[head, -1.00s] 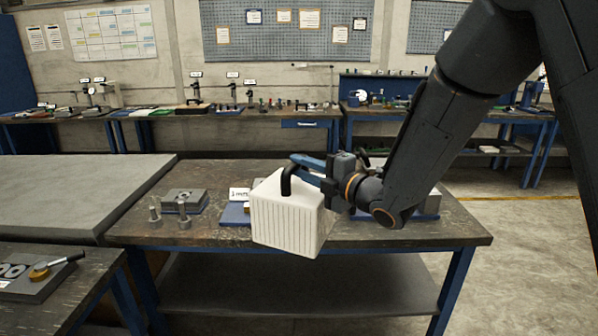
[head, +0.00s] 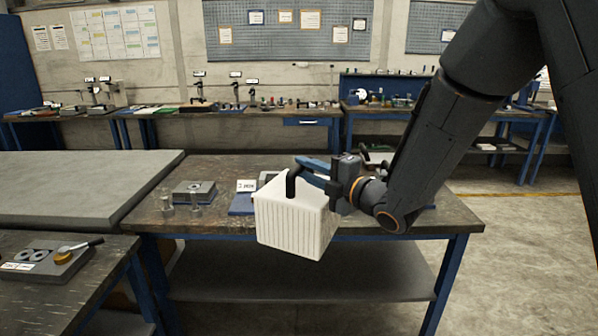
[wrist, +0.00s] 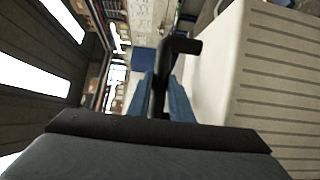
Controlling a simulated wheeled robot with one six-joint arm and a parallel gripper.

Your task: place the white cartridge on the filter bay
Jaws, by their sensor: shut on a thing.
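The white cartridge (head: 292,222) is a ribbed white block with a black bent handle (head: 291,182) on top. My gripper (head: 308,172) is shut on that handle and holds the cartridge up in front of the table's near edge, slightly tilted. In the wrist view the blue fingers (wrist: 165,98) close around the black handle, and the ribbed side of the cartridge (wrist: 275,70) fills the right. Behind the cartridge, a blue base (head: 243,204) with a small white label card (head: 246,186) shows in part. I cannot tell whether it is the filter bay, since the cartridge hides most of that spot.
A grey slab table (head: 80,190) stands far left, and a lower bench with a fixture (head: 50,262) stands near left. Floor at right is clear.

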